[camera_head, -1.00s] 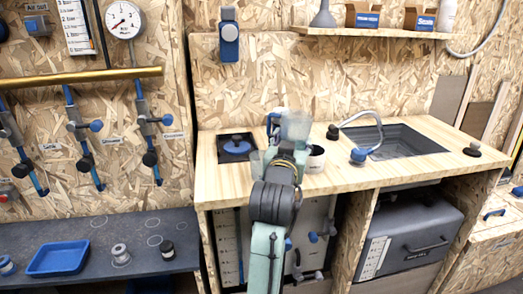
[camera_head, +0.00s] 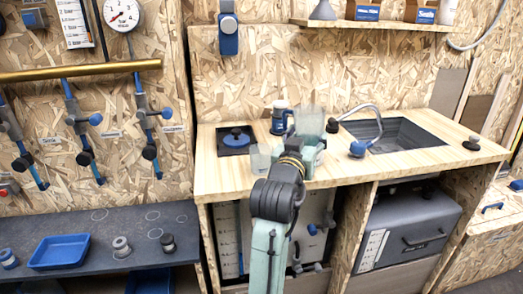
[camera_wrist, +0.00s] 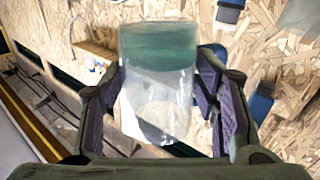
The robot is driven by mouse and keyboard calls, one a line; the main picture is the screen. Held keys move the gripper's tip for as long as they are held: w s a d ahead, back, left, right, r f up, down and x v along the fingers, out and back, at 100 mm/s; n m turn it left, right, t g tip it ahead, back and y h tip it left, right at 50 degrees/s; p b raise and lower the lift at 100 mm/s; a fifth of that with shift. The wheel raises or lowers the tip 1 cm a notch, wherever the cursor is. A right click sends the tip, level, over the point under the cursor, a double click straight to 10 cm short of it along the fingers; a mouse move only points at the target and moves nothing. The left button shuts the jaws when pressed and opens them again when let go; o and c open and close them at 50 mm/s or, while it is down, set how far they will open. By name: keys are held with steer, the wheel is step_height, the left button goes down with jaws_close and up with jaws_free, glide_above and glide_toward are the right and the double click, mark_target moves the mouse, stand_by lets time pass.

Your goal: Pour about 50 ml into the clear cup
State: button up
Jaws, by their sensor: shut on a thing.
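My gripper (camera_head: 308,142) is shut on a clear vessel (camera_head: 310,119), held above the counter, right of the clear cup. In the wrist view the held vessel (camera_wrist: 160,95) sits between the two fingers, with a green band of what looks like liquid at its upper end in the picture. Its tilt is hard to judge. The clear cup (camera_head: 260,158) stands on the counter just left of my gripper, apart from the held vessel. No stream into the cup is visible, and the cup's contents are too faint to tell.
A blue-and-white container (camera_head: 279,117) stands behind the clear cup. A dark square plate with a blue knob (camera_head: 236,139) lies at the left. A sink (camera_head: 396,139) with a curved tap (camera_head: 362,112) is at the right. The counter (camera_head: 350,175) has some bare wood in front.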

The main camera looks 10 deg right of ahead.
steer(key=n, duration=0.1)
steer(key=a+n+b, duration=0.1)
steer(key=shift+w+r+n+t, duration=0.1)
steer(key=shift+w+n+t, duration=0.05)
steer(key=shift+n+t, duration=0.15)
steer(key=shift+f+n+b, duration=0.3)
steer(key=shift+f+b, duration=0.15)
steer(key=shift+b, duration=0.1)
steer(key=shift+w+a+f+n+b, duration=0.2)
steer(key=shift+a+f+n+b, duration=0.15)
steer(key=shift+f+n+b, duration=0.25)
steer(key=shift+a+r+n+t+y+b, duration=0.1)
steer(key=shift+r+n+t+y+b, duration=0.2)
steer(key=shift+n, duration=1.05)
steer(key=shift+a+r+n+t+y+b, duration=0.1)
steer(key=shift+r+n+t+b, duration=0.3)
steer(key=shift+n, duration=1)
steer(key=shift+a+r+n+t+y+b, duration=0.15)
steer(key=shift+r+n+t, duration=0.3)
steer(key=shift+n, duration=0.9)
steer(key=shift+w+f+n+b, duration=0.1)
steer(key=shift+n+b, duration=0.2)
steer(key=shift+n, duration=0.2)
steer(key=shift+f+n, duration=0.1)
steer(key=shift+n, duration=0.3)
steer(key=shift+a+r+n+y, duration=0.15)
steer(key=shift+r+n+y, duration=0.15)
steer(key=shift+n+y, duration=0.1)
